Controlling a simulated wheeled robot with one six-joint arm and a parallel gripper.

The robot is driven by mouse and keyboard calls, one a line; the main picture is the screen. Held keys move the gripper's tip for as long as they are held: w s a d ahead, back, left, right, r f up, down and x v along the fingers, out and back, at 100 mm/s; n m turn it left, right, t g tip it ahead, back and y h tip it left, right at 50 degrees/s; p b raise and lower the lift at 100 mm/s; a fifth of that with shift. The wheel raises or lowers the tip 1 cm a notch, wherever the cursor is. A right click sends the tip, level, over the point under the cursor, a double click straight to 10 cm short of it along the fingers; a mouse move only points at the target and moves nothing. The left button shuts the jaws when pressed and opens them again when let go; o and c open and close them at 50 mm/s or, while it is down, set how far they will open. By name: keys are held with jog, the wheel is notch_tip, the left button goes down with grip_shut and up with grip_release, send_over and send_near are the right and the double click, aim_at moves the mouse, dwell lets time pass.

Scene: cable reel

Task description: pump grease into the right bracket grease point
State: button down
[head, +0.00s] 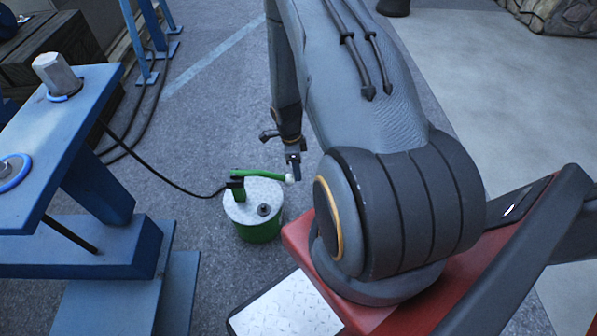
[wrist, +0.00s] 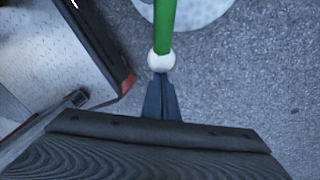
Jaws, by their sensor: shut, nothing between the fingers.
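The grease pump is a green bucket (head: 258,231) with a pale lid, standing on the floor. Its green lever (head: 258,173) lies roughly level and ends in a white knob (head: 289,178). My gripper (head: 295,172) is shut and empty, with its tips right at the knob. In the wrist view, my shut fingertips (wrist: 161,78) meet the edge of the knob (wrist: 161,62); I cannot tell whether they press on it. A black hose (head: 160,177) runs from the pump to the blue bracket stand (head: 92,110). The hose's far end and the grease point are hidden.
The blue stand fills the left, carrying a grey hexagonal piece (head: 57,73) and a round fitting with a blue ring (head: 13,170). Blue posts and dark crates (head: 58,48) stand behind. The floor beyond the bucket is clear.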

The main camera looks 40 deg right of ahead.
jog(key=s+d+r+p, duration=0.2)
jog(key=d+r, duration=0.5)
jog(key=r, duration=0.4)
jog(key=shift+d+r+p, duration=0.2)
jog(key=shift+r+p, duration=0.15)
jog(key=shift+r, duration=0.05)
dwell(1.2)
jog(key=w+a+r+p, duration=0.3)
jog(key=r+p, duration=0.3)
jog(key=r, duration=0.2)
jog(key=w+a+r+p, duration=0.4)
jog(key=a+r+p, duration=0.2)
jog(key=r, duration=0.3)
jog(key=shift+w+a+y, duration=0.15)
jog(key=shift+a+y, duration=0.15)
jog(key=shift+y, duration=0.1)
jog(key=shift+f, duration=0.15)
jog(key=p+x, duration=0.2)
jog(key=x, duration=1.2)
